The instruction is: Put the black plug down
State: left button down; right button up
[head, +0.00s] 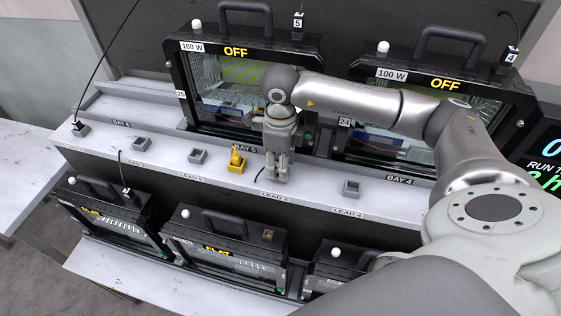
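My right gripper (277,176) points straight down at the front shelf, just above or at the spot behind the LEAD 2 label. Its two fingers are close together; whether they are shut on something is too small to tell. A short black cable (261,174) curves out beside the fingertips, but any plug there is hidden. Other black plugs with cables show at the shelf's left end (80,128) and by the lower left housing (128,192). My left gripper is not in view.
A yellow plug (236,160) stands left of the gripper. Grey holders, apparently empty, sit on the shelf (197,156), (141,143), (352,187). Two large housings reading OFF (240,95), (445,100) stand behind, with smaller housings (220,250) below the shelf edge.

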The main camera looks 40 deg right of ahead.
jog(key=shift+r+p, duration=0.45)
jog(key=shift+r, duration=0.05)
notch_tip(320, 180, up, 11)
jog(key=p, duration=0.5)
jog(key=shift+r+p, duration=0.15)
jog(key=shift+p, duration=0.15)
